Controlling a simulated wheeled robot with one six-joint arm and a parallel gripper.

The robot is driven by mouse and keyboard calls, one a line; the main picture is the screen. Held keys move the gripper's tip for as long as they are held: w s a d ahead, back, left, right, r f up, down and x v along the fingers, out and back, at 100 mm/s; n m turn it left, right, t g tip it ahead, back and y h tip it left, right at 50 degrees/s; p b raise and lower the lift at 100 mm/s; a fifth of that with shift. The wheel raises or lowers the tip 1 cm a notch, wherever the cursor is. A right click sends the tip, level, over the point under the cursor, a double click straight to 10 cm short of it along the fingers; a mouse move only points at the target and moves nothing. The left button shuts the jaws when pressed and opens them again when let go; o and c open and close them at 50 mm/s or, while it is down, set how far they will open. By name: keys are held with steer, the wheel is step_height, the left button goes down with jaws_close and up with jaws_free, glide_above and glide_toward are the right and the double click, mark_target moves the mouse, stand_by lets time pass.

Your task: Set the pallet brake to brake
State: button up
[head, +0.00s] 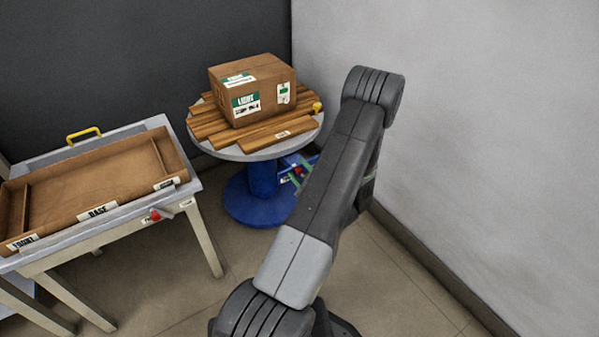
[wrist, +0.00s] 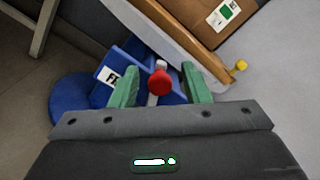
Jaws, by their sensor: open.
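The pallet (head: 280,134) is a set of wooden slats on a round grey turntable with a blue pedestal (head: 252,195). A lever with a red knob (wrist: 159,82) and a pale stem stands on a blue bracket under the tabletop. A white label (wrist: 108,76), partly hidden and starting with F, is left of the knob. My gripper (wrist: 161,84) is open, with its green fingers on either side of the red knob. A gap shows on each side, so neither finger seems to touch it. In the head view the knob is small beside my forearm, and the lever's other label is not readable.
A cardboard box (head: 252,90) sits on the pallet. A yellow knob (head: 317,107) sticks out at the turntable's right edge. A table with a brown tray (head: 95,180) and another red knob (head: 154,215) stands left. The grey wall is close on the right.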

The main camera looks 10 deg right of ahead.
jaws_close()
stand_by(0.3)
steer(key=w+d+m+p, duration=0.1)
steer(key=d+m, duration=0.5)
steer(key=m, duration=0.6)
steer(key=shift+w+f, duration=0.3)
steer(key=shift+w, duration=0.3)
steer(key=shift+d+m, duration=0.15)
steer(key=shift+m, duration=0.15)
jaws_free()
